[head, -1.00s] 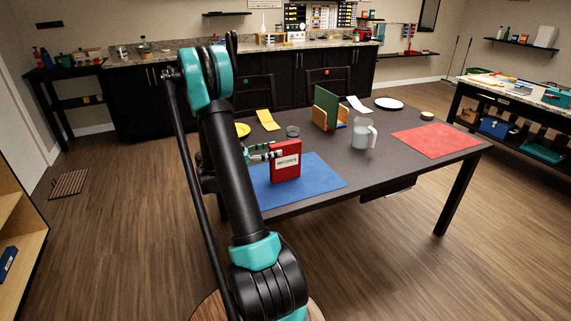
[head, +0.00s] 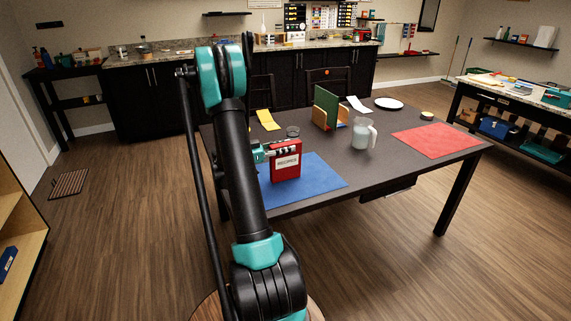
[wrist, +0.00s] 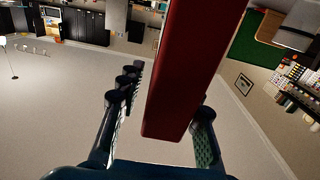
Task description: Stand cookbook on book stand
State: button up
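The red cookbook (head: 287,174), with a white label, stands upright on the blue mat (head: 325,181) near the table's front left. My gripper (head: 281,152) reaches it from the left at its upper part, with one finger in front of its face. In the wrist view the cookbook (wrist: 170,90) lies between the two fingers of my gripper (wrist: 160,112). The fingers are apart, with a gap showing on the left side; contact on the right is unclear. The wooden book stand (head: 320,114) is farther back, with a green book or panel (head: 334,105) upright in it.
A glass pitcher (head: 362,136) stands right of the stand. A small dark round dish (head: 292,131) lies behind the cookbook. A yellow item (head: 267,119), a white plate (head: 389,103) and a red mat (head: 436,141) are also on the table (head: 425,172). Bare tabletop lies between cookbook and pitcher.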

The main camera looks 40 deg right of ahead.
grip_shut()
jog(key=shift+r, duration=0.1)
dwell(0.3)
